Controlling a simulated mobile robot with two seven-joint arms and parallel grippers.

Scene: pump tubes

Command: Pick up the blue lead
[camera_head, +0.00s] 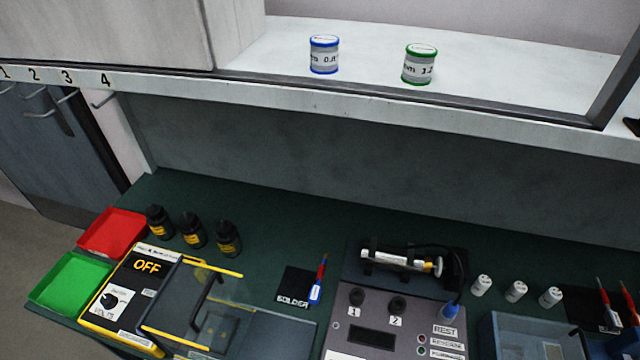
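No thing is plainly marked as the blue lead. A white spool-like can with blue rims (324,55) stands upright on the shelf at the top, its label partly legible. A similar can with green rims (420,64) stands to its right. A blue plug-like end (450,312) on a dark cable shows at the grey control box. A red and blue pen-like tool (318,283) stands at the black pad marked SOLDER (294,288). Neither of my grippers is in view.
The white shelf (500,75) overhangs the back of the green bench. Below are red (112,232) and green (70,282) trays, black bottles (192,230), a yellow-edged OFF unit (128,295), the control box (372,312), white bottles (516,291) and a clear box (535,335).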

